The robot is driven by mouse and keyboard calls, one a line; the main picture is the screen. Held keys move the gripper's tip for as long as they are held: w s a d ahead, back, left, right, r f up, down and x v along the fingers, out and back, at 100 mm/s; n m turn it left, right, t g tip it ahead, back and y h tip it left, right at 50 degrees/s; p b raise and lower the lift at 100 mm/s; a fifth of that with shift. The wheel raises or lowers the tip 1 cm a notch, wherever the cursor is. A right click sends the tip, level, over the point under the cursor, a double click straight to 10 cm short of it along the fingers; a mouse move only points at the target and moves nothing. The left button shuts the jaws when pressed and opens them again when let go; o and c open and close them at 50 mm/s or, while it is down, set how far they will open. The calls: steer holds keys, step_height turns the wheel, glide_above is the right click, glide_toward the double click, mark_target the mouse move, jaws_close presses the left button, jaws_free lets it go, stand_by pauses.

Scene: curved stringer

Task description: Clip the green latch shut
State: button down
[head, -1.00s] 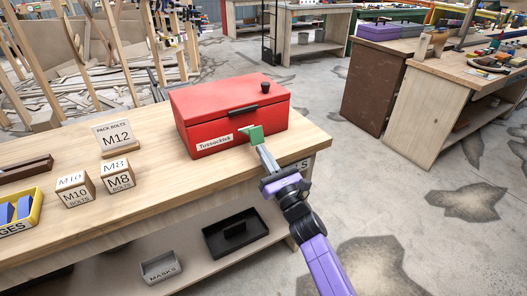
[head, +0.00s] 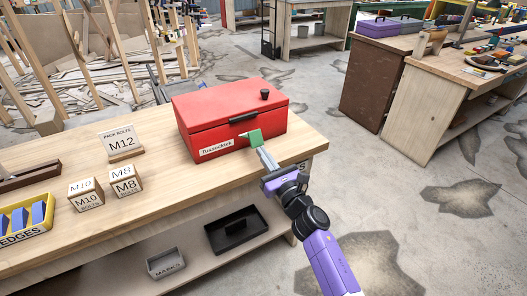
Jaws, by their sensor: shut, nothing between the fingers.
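A red toolbox (head: 210,122) stands on the wooden workbench with its lid down. A dark handle runs along its front edge, and a label reading "Tussocktek" is on its front. The green latch (head: 253,136) shows at the right part of the toolbox's front. My gripper (head: 261,149) is shut, with its fingertips right at the latch from the front right. The fingers partly overlap the latch's lower edge. I cannot tell whether they touch it, or whether the latch is clipped.
The workbench (head: 100,222) carries M8, M10 and M12 bolt blocks (head: 124,181) and a yellow wedge tray (head: 27,222) on the left. A black tray (head: 236,232) and a masks bin (head: 165,264) sit on the lower shelf. Floor on the right is open.

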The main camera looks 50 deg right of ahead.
steer(key=shift+r+p, duration=0.5)
steer(key=shift+p, duration=0.2)
steer(key=shift+r, duration=0.1)
steer(key=r+p, duration=0.1)
steer(key=p, duration=0.1)
steer(key=shift+w+r+p, duration=0.1)
steer(key=shift+r+p, duration=0.2)
steer(key=r+p, duration=0.1)
steer(key=w+r, duration=0.1)
steer(key=r, duration=0.1)
steer(key=w+r+p, duration=0.1)
steer(key=r, duration=0.1)
steer(key=shift+w+d+p, duration=0.15)
steer(key=shift+d+p, duration=0.15)
steer(key=shift+d, duration=0.05)
steer(key=shift+r, duration=0.15)
